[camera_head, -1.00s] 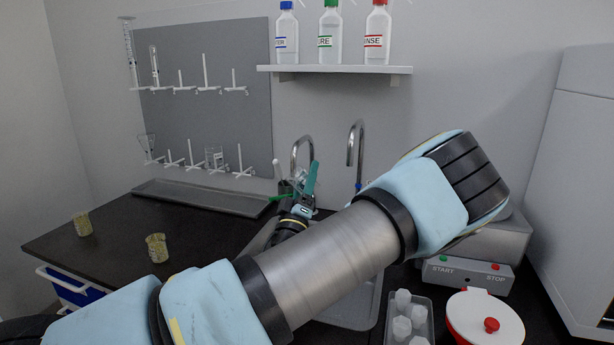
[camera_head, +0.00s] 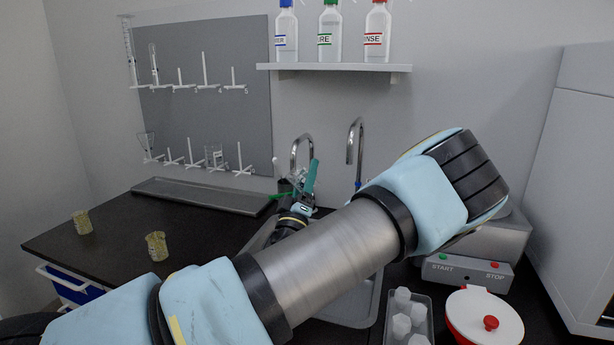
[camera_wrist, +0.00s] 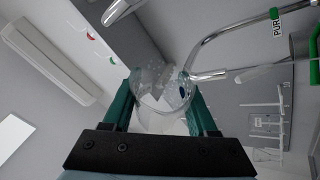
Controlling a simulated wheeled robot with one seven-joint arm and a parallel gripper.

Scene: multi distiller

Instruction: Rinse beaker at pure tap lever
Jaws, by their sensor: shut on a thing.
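A clear glass beaker (camera_wrist: 160,88) is held between the two teal fingers of my gripper (camera_wrist: 162,98) in the wrist view. It appears tilted, with small droplets or specks on its glass. The curved metal tap with a PURE label (camera_wrist: 276,20) reaches toward the beaker's right side, its spout end close to the rim; whether they touch is unclear. A green part (camera_wrist: 300,44) shows at the right edge by this tap. In the head view my gripper (camera_head: 306,186) is at the left tap (camera_head: 303,145) over the sink, and my arm hides much of it.
A second tap (camera_head: 355,150) stands to the right. A sink (camera_head: 352,308) lies under my arm. Two small beakers with yellowish contents (camera_head: 157,246) (camera_head: 82,223) stand on the left counter. A peg board (camera_head: 205,110), a bottle shelf (camera_head: 335,67) and a START/STOP device (camera_head: 467,270) surround the area.

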